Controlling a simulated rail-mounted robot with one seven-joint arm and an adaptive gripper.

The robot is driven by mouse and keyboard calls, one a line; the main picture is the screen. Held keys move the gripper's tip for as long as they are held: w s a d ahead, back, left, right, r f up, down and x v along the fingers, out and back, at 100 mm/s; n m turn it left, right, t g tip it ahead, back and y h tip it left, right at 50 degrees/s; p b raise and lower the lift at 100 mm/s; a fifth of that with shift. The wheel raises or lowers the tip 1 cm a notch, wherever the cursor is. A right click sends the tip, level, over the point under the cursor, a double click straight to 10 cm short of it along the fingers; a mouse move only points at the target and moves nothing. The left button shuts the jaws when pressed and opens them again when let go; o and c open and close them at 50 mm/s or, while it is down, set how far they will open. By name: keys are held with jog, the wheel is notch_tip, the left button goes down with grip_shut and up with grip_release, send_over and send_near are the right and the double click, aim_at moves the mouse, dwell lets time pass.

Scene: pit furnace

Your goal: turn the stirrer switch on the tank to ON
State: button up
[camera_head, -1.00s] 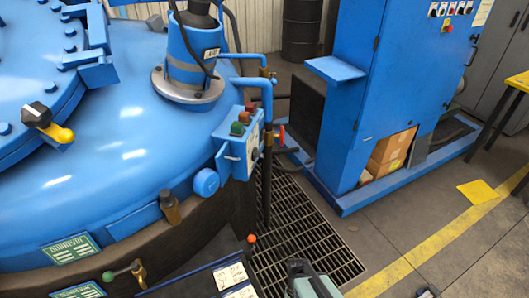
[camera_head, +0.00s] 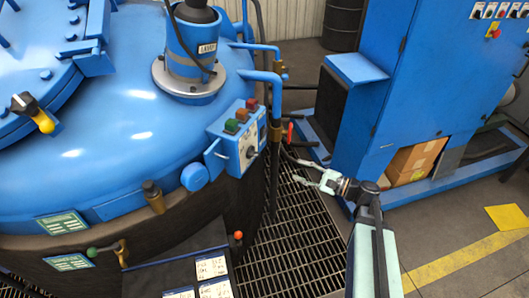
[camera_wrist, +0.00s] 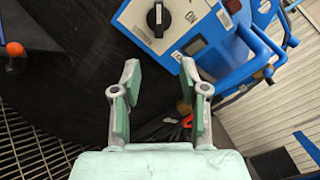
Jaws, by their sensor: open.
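The stirrer switch is a black rotary knob (camera_wrist: 158,18) with a white pointer mark, on the front of a blue and white control box (camera_head: 237,139) on the blue tank (camera_head: 120,120). The knob (camera_head: 250,152) is small in the head view. My gripper (camera_head: 305,172) is right of the box, apart from it. In the wrist view my gripper (camera_wrist: 159,78) is open and empty, the knob beyond its fingertips.
Coloured buttons (camera_head: 241,115) top the box. Blue pipes (camera_head: 277,95) and a red-handled valve (camera_head: 290,132) stand close behind it. A floor grating (camera_head: 290,235) lies below. A blue cabinet (camera_head: 420,90) stands to the right. A lever with an orange ball (camera_head: 238,236) stands in front.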

aim_at(258, 155)
jog(key=p+x, duration=0.2)
jog(key=x, duration=0.6)
jog(key=p+x, duration=0.2)
jog(key=x, duration=0.7)
jog(key=shift+s+a+r+p, duration=0.1)
jog(key=shift+a+p, duration=0.25)
jog(key=shift+a, duration=0.05)
grip_shut()
